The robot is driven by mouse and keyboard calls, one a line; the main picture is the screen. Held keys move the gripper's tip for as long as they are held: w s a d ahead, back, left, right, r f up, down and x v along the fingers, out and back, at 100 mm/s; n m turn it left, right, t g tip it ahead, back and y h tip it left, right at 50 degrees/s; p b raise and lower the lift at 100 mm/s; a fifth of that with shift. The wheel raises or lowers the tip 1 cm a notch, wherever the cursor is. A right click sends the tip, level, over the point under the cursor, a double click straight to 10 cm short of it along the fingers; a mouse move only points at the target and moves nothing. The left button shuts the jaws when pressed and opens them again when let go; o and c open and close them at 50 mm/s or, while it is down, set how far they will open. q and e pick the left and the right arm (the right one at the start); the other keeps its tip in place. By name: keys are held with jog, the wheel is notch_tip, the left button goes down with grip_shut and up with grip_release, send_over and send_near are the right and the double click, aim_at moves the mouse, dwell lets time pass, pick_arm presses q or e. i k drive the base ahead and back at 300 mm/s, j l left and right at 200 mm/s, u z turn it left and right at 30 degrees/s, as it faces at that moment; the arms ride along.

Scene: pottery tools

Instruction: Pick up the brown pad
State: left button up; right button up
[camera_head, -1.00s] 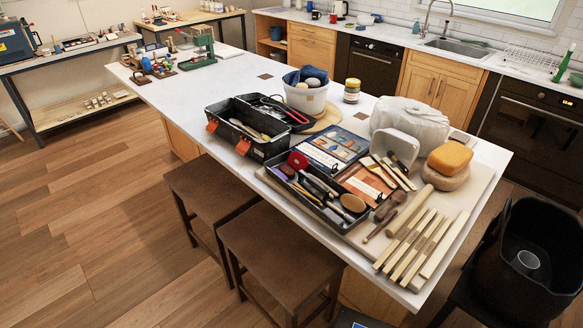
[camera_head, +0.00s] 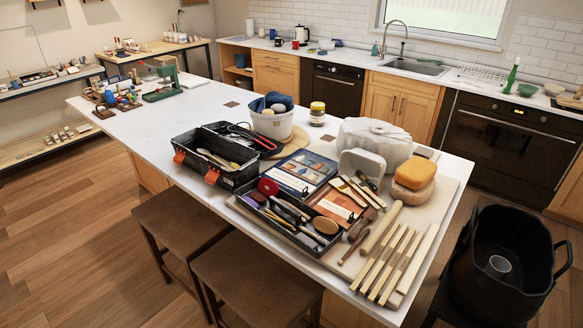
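A tan-brown rounded pad (camera_head: 411,195) lies on the pale board at the right end of the island counter. An orange sponge (camera_head: 414,174) rests on top of it and hides most of its upper face. The pad's front edge shows below the sponge. It sits right of a pale oval-cornered dish and beyond the wooden sticks. Neither of my grippers is in view.
A white wrapped lump (camera_head: 376,140) stands behind. Stools (camera_head: 257,277) and a black bin (camera_head: 505,292) flank the counter.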

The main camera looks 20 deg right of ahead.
aim_at(259, 198)
jog(key=i+j+z, duration=0.15)
jog(key=z, duration=0.35)
jog(key=i+j+z, duration=0.1)
jog(key=z, duration=0.35)
jog(key=i+j+z, duration=0.15)
jog(key=j, duration=0.2)
jog(key=j+z, duration=0.15)
jog(key=j, duration=0.2)
jog(key=i+j+z, duration=0.2)
jog(key=j, duration=0.2)
jog(key=i+j, duration=0.1)
jog(key=j, duration=0.6)
jog(key=i+j+z, duration=0.1)
jog(key=j, duration=0.65)
jog(key=j+z, duration=0.1)
jog(key=j, duration=0.6)
jog(key=i, duration=0.05)
